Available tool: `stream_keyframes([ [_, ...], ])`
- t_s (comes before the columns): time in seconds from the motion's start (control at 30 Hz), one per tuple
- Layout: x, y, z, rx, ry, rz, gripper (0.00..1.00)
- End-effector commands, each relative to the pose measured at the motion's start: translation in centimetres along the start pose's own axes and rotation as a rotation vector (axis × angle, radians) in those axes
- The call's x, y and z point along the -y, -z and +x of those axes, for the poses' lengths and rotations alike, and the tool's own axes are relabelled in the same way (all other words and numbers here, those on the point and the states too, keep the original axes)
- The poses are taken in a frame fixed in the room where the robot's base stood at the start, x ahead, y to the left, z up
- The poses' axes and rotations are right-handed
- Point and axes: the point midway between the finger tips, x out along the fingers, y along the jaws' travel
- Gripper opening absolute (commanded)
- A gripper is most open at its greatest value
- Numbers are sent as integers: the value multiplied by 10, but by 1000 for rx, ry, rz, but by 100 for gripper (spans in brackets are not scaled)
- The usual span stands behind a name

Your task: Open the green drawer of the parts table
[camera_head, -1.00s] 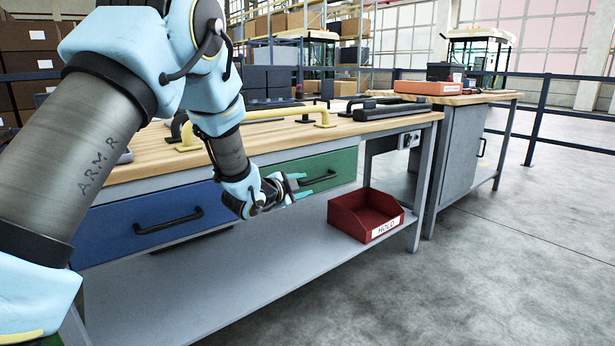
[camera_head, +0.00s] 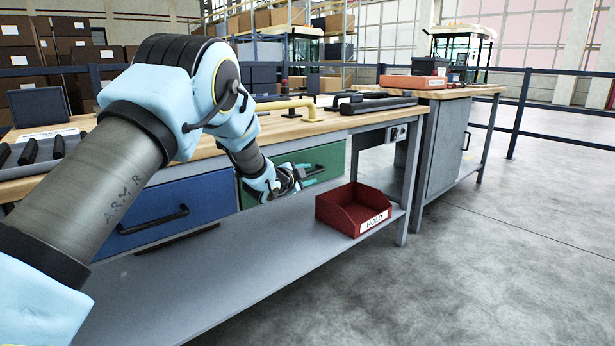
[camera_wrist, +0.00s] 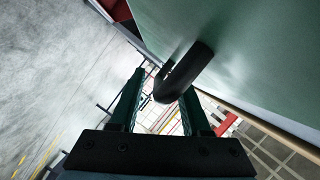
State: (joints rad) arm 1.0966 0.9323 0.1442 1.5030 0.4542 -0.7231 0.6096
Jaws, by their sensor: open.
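The green drawer (camera_head: 325,157) is at the right of the parts table (camera_head: 295,142), and its front looks flush with the table frame. Its black bar handle (camera_wrist: 188,70) stands out from the green front in the wrist view. My gripper (camera_head: 304,172) is in front of the green drawer, at its handle. In the wrist view my gripper (camera_wrist: 162,92) has its two fingers apart, with the near end of the handle showing between the fingertips. I cannot tell whether either finger touches it. In the head view my gripper and wrist hide part of the drawer and handle.
A blue drawer (camera_head: 205,196) with a black handle is left of the green one. A red bin (camera_head: 340,212) marked HOLD stands on the lower shelf, below and right of my gripper. Yellow and black handles lie on the tabletop. Open floor (camera_head: 500,260) lies to the right.

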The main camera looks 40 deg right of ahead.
Motion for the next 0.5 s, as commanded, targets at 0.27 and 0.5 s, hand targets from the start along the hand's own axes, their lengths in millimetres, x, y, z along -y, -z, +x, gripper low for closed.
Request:
stream_keyframes([
  [0.27, 0, 0, 0, 1, 0, 0, 44],
  [0.5, 0, 0, 0, 1, 0, 0, 17],
])
